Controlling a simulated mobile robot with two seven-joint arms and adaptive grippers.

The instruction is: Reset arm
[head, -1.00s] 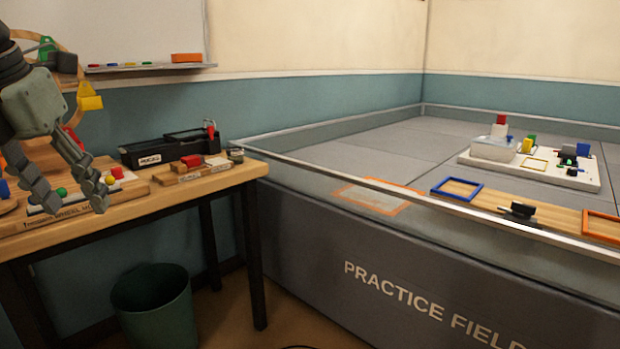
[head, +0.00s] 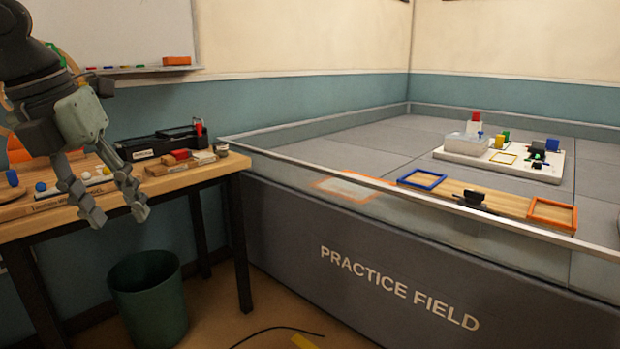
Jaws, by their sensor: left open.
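My left gripper (head: 115,210) shows at the left of the head view, in front of the wooden workbench. Its two grey fingers point down and are apart, with nothing between them. The arm comes in from the upper left and hides part of the bench and the wall board. My right gripper is not in view.
The workbench (head: 187,181) holds a black tool box (head: 157,145), a small block tray (head: 182,166) and coloured balls. A green bin (head: 148,300) stands on the floor. The walled practice field (head: 400,290) fills the right, with a white board (head: 480,158) of blocks on it.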

